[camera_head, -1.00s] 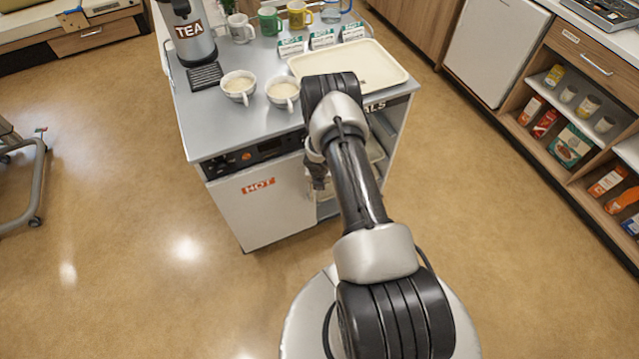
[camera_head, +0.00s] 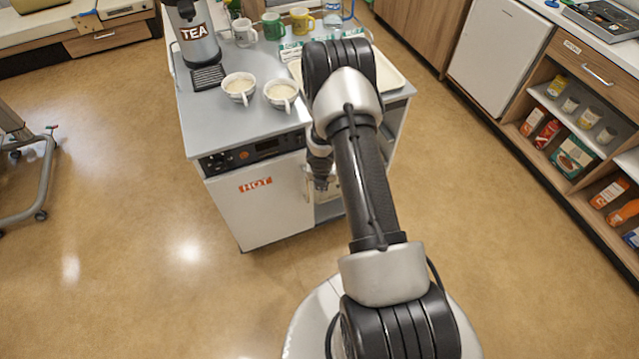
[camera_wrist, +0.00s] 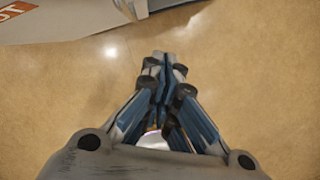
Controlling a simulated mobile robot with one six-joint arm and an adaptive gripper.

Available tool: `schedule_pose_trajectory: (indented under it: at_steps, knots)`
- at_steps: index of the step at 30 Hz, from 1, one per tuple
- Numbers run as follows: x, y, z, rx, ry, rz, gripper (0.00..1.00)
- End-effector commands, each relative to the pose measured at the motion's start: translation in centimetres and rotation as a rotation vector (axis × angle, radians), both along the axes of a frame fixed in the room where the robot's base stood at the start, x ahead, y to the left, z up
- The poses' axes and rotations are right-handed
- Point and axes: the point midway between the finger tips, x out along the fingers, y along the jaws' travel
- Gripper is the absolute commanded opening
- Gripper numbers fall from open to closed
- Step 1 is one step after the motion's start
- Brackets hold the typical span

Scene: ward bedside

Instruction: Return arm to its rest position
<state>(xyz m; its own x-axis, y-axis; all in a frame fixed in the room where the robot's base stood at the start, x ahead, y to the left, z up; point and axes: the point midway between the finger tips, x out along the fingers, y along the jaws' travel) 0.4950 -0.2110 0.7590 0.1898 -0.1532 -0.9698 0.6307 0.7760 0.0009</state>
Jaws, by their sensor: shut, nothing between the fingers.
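My gripper (camera_wrist: 165,62) is in the wrist view with its fingertips together and nothing between them. It points down over bare floor, apart from the trolley. In the head view my arm reaches forward from the bottom, with its elbow in front of the tray. The wrist hangs before the trolley's front, and the fingertips are hard to make out there.
The grey trolley (camera_head: 225,128) carries a tea dispenser (camera_head: 192,40), two filled white cups (camera_head: 239,88) (camera_head: 281,95), several mugs and a cream tray (camera_head: 392,75). Shelves with packets (camera_head: 572,157) stand at right. A wheeled frame (camera_head: 45,180) is at left. Floor around is clear.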

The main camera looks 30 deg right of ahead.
Motion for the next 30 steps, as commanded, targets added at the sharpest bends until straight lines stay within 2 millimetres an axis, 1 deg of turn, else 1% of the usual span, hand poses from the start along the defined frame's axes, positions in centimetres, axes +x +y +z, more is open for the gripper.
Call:
schedule_pose_trajectory:
  at_steps: [2,9,11,13,14,17,18,20,21,23,24,26,27,29,30]
  knots:
    - [-0.1,0.0,0.4,0.000,0.000,0.000,0.00]
    - [-0.1,0.0,0.5,0.000,-0.001,-0.002,0.00]
    - [0.2,-0.1,1.2,-0.004,-0.009,-0.019,0.00]
    - [0.8,-0.3,3.0,-0.013,-0.030,-0.067,0.00]
    - [1.2,-0.4,4.1,-0.019,-0.042,-0.099,0.00]
    - [2.4,-0.6,9.4,-0.035,-0.106,-0.256,0.00]
    - [2.6,-0.6,11.9,-0.040,-0.136,-0.334,0.00]
    - [2.7,-0.3,15.7,-0.037,-0.184,-0.459,0.00]
    - [2.6,-0.1,18.1,-0.033,-0.216,-0.543,0.00]
    - [2.1,0.4,21.6,-0.019,-0.263,-0.666,0.00]
    - [1.7,0.9,23.8,-0.006,-0.294,-0.748,0.00]
    - [0.8,1.6,27.0,0.018,-0.337,-0.869,0.00]
    - [0.0,2.2,29.0,0.039,-0.365,-0.949,0.00]
    - [-1.3,3.3,31.8,0.074,-0.405,-1.068,0.00]
    - [-2.3,4.0,33.4,0.102,-0.428,-1.148,0.00]
